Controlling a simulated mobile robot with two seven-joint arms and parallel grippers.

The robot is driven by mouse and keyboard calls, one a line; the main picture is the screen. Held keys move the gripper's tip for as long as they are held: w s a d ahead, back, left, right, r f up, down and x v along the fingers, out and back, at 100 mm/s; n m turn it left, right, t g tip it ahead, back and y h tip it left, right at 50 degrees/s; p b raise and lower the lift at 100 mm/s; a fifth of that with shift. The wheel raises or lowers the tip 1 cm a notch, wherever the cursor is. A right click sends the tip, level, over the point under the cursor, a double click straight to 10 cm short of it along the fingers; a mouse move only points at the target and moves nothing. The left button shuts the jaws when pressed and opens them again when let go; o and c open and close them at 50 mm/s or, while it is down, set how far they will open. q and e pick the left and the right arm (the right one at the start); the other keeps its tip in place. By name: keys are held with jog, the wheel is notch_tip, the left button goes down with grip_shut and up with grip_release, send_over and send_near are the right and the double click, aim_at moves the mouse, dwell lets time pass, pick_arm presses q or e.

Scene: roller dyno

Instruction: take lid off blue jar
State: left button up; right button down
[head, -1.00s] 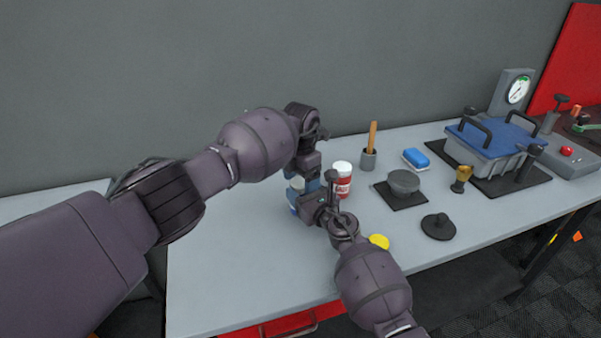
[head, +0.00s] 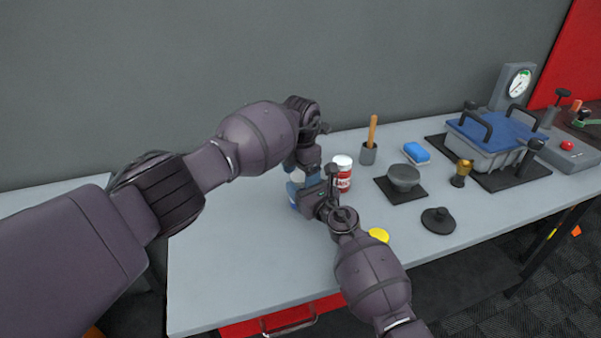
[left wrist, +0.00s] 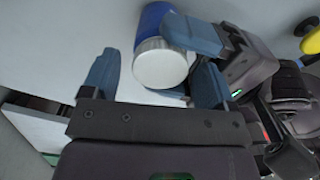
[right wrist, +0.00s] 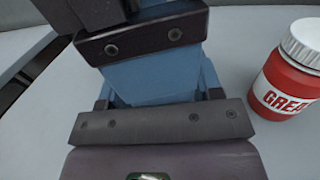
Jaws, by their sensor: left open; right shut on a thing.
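The blue jar (left wrist: 150,25) with its pale lid (left wrist: 162,66) shows in the left wrist view. In the head view, the jar (head: 292,194) is mostly hidden behind my grippers. My right gripper (head: 314,194) is shut on the blue jar from the side; one blue fingertip lies along the jar near the lid in the left wrist view. My left gripper (left wrist: 155,78) is open above the lid, with its two fingers apart on either side. In the right wrist view, my left gripper's blue finger and dark housing block the jar.
A red and white grease jar (head: 342,174) stands close to the right of my grippers; it also shows in the right wrist view (right wrist: 288,85). A yellow round thing (head: 379,235) lies nearby. The table's front left is clear.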

pick_arm(q)
jog(key=shift+r, duration=3.9)
jog(key=shift+c, duration=0.3)
jog(key=shift+f, duration=3.95)
jog(key=c, duration=1)
jog(key=o, duration=1.1)
jog(key=shift+c, duration=0.2)
jog(key=shift+r, duration=0.15)
jog(key=shift+r, duration=2.15)
